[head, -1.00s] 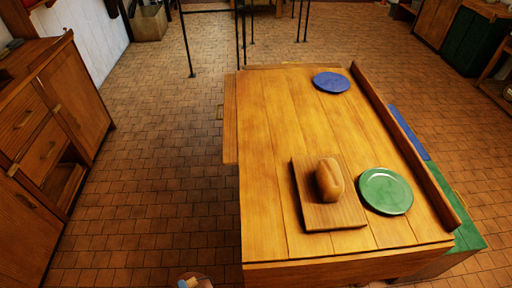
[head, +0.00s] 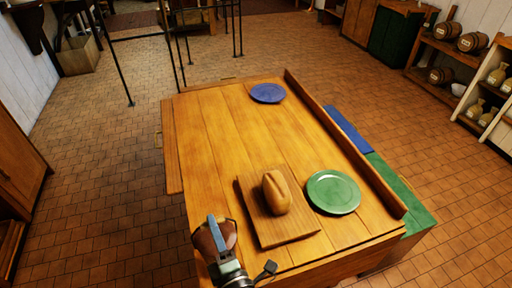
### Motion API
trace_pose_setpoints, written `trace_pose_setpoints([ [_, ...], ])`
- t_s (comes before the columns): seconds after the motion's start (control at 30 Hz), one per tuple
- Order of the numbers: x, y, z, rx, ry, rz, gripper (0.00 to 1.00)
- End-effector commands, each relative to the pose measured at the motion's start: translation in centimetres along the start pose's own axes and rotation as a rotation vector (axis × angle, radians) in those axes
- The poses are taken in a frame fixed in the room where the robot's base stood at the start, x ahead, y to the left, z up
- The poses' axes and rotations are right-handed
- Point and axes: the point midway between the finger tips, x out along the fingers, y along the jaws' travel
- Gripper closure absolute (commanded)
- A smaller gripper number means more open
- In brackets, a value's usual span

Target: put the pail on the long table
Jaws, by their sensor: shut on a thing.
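The long table (head: 225,135) is a plank-topped wooden table with a raised ledge along its right side. My gripper (head: 217,232) is at the bottom of the head view, over or beside the table's near left corner. It is shut on a reddish-brown rounded thing, which appears to be the pail (head: 203,241). The gripper and arm hide much of it. I cannot tell how high it is above the table or whether it touches it.
A cutting board (head: 252,210) with a bread loaf (head: 276,192) lies right of my gripper. A green plate (head: 333,192) and a blue plate (head: 268,93) are also on the table. The table's middle and left are clear. A bench (head: 400,190) runs along the right.

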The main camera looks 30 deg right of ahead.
Motion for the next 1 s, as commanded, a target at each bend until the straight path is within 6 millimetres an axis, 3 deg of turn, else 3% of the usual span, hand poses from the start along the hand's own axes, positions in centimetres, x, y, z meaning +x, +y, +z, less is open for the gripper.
trace_pose_setpoints([
  [0.03, 1.1, 1.2, 0.6, 0.001, -0.016, 0.012, 1.00],
  [0.2, 3.0, 2.8, 2.4, 0.002, -0.067, 0.009, 1.00],
  [0.4, 3.8, 3.3, 3.3, 0.000, -0.096, 0.005, 1.00],
  [0.73, 3.8, -1.5, 3.5, 0.003, -0.100, 0.005, 1.00],
  [1.0, 3.8, -3.4, 3.4, 0.002, -0.098, 0.005, 1.00],
])
